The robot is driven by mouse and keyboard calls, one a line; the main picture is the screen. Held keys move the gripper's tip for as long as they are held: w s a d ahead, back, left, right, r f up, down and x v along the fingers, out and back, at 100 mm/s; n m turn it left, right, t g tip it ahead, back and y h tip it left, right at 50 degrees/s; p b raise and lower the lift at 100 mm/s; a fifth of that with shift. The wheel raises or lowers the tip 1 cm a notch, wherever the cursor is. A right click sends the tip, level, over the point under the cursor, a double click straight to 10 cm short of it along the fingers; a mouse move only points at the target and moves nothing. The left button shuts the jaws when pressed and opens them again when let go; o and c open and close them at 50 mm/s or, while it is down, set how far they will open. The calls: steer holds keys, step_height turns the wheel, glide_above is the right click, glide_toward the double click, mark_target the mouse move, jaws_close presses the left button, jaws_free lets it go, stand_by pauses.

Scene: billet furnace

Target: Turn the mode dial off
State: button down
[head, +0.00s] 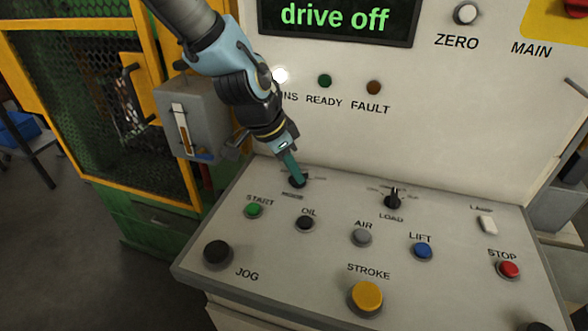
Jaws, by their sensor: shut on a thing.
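The mode dial (297,183) is a small dark knob at the back left of the sloped control panel. Its label lies just below it and is blurred. My gripper (296,178) reaches down from the upper left, and its teal fingers are shut on the mode dial. The fingers hide most of the knob, so I cannot tell which way it points. The display (335,18) above reads "drive off" in green letters.
The load dial (394,199) stands to the right of the mode dial. Several push buttons fill the panel, among them green START (254,210), yellow STROKE (367,296) and red STOP (509,269). A grey switch box (190,120) and yellow-framed mesh guard (100,90) stand left.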

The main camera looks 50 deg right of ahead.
steer(key=shift+s+b, duration=0.1)
steer(key=shift+b, duration=0.2)
steer(key=shift+s+f+n+t+b, duration=0.1)
steer(key=shift+n+t+b, duration=0.3)
steer(key=shift+n+b, duration=0.55)
steer(key=n+b, duration=0.1)
steer(key=n, duration=0.1)
steer(key=shift+s+n+t+h, duration=0.15)
steer(key=shift+n+t+h, duration=0.15)
steer(key=shift+n+t, duration=0.1)
steer(key=shift+s+r+n+t, duration=0.15)
steer(key=shift+n+t, duration=0.45)
steer(key=shift+n, duration=0.65)
steer(key=shift+n+p, duration=0.45)
steer(key=shift+n, duration=0.35)
steer(key=shift+t, duration=0.3)
steer(key=c, duration=0.9)
jaws_free()
steer(key=shift+o, duration=0.2)
